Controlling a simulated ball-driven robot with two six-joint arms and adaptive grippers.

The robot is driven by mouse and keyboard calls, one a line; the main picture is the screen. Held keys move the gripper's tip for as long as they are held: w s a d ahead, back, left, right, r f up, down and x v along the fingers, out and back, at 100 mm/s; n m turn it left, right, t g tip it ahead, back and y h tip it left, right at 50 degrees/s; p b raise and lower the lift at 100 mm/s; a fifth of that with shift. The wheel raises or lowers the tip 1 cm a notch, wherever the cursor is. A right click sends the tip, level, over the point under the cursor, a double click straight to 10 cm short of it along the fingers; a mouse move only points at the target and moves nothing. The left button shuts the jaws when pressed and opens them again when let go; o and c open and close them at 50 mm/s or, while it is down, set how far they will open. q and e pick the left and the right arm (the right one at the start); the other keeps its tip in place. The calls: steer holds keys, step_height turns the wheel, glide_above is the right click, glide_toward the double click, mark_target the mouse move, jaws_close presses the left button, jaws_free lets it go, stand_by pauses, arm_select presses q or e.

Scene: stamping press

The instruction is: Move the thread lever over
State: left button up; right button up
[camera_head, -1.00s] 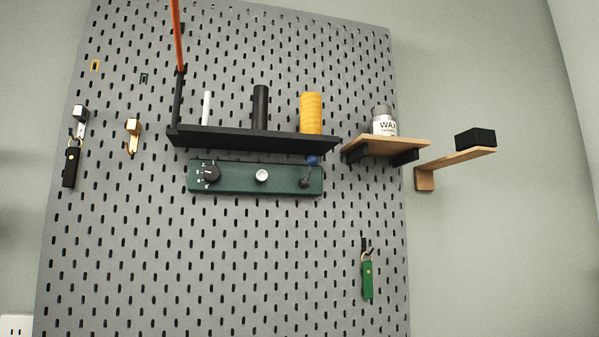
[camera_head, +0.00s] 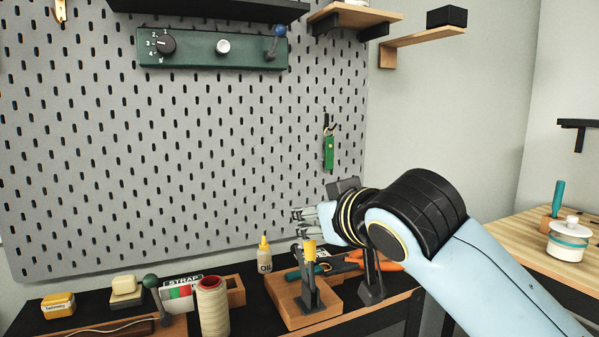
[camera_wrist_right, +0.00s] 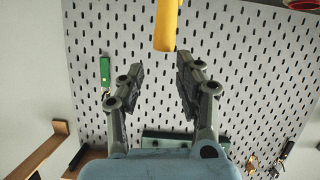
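A lever with a dark green ball (camera_head: 150,281) stands on the bench at the lower left, beside a cream thread spool (camera_head: 212,306). Another lever with a blue ball (camera_head: 279,30) sits at the right end of a green wall panel (camera_head: 190,48). A press on a wooden block has a yellow-topped handle (camera_head: 309,250); a yellow piece (camera_wrist_right: 166,26) shows at the top of the right wrist view. My right gripper (camera_head: 296,223) is above the press, left of my arm. Its fingers (camera_wrist_right: 160,80) are apart and empty. My left gripper is out of view.
A glue-like oil bottle (camera_head: 265,262), orange-handled pliers (camera_head: 386,266) and a yellow tin (camera_head: 58,305) are on the bench. The pegboard (camera_head: 200,150) rises behind, with a green key tag (camera_head: 328,152). A wooden table with a white pot (camera_head: 568,241) is at right.

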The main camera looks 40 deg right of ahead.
steer(key=w+d+r+t+h, duration=0.1)
steer(key=w+r+t, duration=0.35)
steer(key=r, duration=0.75)
steer(key=m+t, duration=0.1)
steer(key=t, duration=0.4)
glide_toward(282, 34)
steer(key=w+r, duration=0.2)
steer(key=shift+h, duration=0.3)
steer(key=p+x, duration=0.3)
steer(key=x, duration=0.4)
steer(key=shift+w+d+p, duration=0.2)
steer(key=shift+w+p, duration=0.15)
steer(key=shift+s+f, duration=0.1)
steer(key=shift+f, duration=0.2)
steer(key=shift+c, duration=1.2)
steer(key=c, duration=0.4)
steer(key=shift+f+b, duration=0.1)
steer(key=shift+b, duration=0.2)
steer(key=shift+c, duration=0.2)
